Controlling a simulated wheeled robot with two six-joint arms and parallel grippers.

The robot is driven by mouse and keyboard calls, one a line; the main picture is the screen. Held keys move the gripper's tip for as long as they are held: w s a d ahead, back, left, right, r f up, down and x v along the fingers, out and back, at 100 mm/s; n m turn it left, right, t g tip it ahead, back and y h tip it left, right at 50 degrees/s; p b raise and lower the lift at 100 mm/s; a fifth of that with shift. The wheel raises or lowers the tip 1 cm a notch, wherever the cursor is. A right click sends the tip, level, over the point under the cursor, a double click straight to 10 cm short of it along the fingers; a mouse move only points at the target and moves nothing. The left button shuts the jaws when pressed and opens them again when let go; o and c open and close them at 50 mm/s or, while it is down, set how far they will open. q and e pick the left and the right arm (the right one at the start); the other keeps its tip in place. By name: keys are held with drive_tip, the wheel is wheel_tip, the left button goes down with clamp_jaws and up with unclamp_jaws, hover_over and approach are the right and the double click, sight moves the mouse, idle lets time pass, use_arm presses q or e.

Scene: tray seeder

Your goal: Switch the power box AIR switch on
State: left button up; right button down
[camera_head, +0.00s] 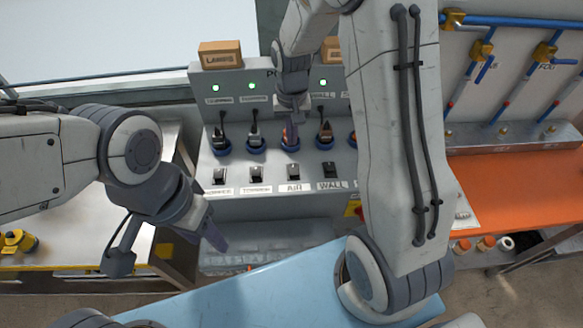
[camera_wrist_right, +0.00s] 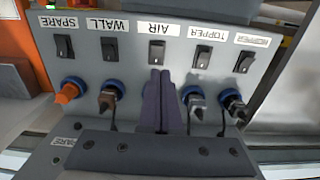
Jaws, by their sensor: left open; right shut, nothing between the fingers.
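The grey power box (camera_head: 340,205) stands across from me with a row of labelled black switches. The AIR switch (camera_head: 294,171) is third from the left; it also shows in the right wrist view (camera_wrist_right: 157,51), upside down. I cannot tell which way its rocker is pressed. My right gripper (camera_head: 291,138) is shut and empty, in front of the AIR socket and above the AIR switch. In the right wrist view its fingertips (camera_wrist_right: 158,74) point at the panel close to the switch; contact cannot be told. My left gripper (camera_head: 211,236) is open and empty, left of the box's lower front.
Plugs sit in blue sockets (camera_head: 256,145) above the switches. Green lamps glow over the two left columns and WALL; my right arm covers the AIR lamp. A cardboard box (camera_head: 220,54) stands on top. An orange bench (camera_head: 520,185) is at right, a light-blue surface (camera_head: 260,295) in front.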

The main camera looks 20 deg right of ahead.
sight(291, 175)
wheel_tip(291, 175, down, 13)
drive_tip(key=p, duration=0.4)
drive_tip(key=shift+f, duration=0.45)
drive_tip(key=shift+s+f+b, duration=0.1)
drive_tip(key=shift+f+b, duration=0.25)
drive_tip(key=shift+a+r, duration=0.1)
drive_tip(key=shift+w+d+r, duration=0.25)
drive_tip(key=shift+w+r, duration=0.1)
drive_tip(key=shift+w, duration=0.35)
